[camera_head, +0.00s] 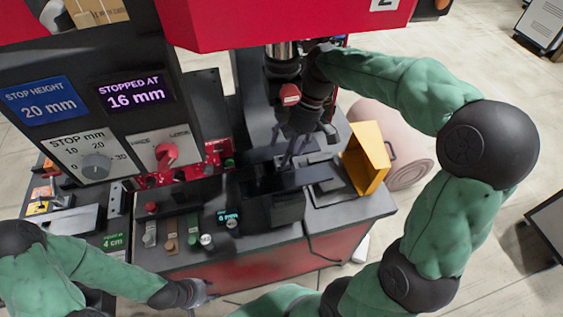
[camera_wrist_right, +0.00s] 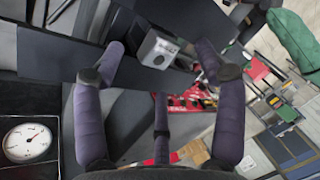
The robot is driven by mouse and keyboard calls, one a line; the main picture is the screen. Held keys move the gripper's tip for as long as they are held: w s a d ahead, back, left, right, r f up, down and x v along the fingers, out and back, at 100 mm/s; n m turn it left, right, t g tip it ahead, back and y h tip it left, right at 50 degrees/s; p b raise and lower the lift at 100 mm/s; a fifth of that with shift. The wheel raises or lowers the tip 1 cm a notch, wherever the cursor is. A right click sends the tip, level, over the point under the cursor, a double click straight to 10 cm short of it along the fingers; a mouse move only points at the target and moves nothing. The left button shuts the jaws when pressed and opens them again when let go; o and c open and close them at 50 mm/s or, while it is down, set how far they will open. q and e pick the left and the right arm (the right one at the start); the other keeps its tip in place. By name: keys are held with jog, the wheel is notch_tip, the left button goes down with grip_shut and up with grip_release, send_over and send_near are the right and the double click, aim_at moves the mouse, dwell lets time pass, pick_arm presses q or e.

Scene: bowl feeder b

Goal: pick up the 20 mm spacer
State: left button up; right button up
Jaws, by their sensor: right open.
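My right gripper (camera_head: 292,162) points down over the dark machine bed in the head view. In the right wrist view its fingers (camera_wrist_right: 159,60) are spread wide, with nothing between them touching. A small light grey block (camera_wrist_right: 158,49) with a dark round mark lies beyond the fingertips on a dark plate; I cannot tell if it is the 20 mm spacer. Several small pieces stand in a row on the front ledge, among them a grey one (camera_head: 150,236) and a brown one (camera_head: 171,244); no size is readable on them. My left gripper (camera_head: 204,293) is low at the front, its fingers unclear.
The displays read "stop height 20 mm" (camera_head: 40,101) and "stopped at 16 mm" (camera_head: 136,93). A yellow open bin (camera_head: 366,158) stands right of my right gripper. A round gauge (camera_wrist_right: 27,141) shows in the wrist view.

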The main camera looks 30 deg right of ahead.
jog(key=shift+x, duration=0.95)
jog(key=shift+f, duration=0.45)
jog(key=shift+r, duration=0.1)
jog(key=shift+c, duration=0.5)
jog(key=c, duration=1.2)
jog(key=shift+o, duration=0.2)
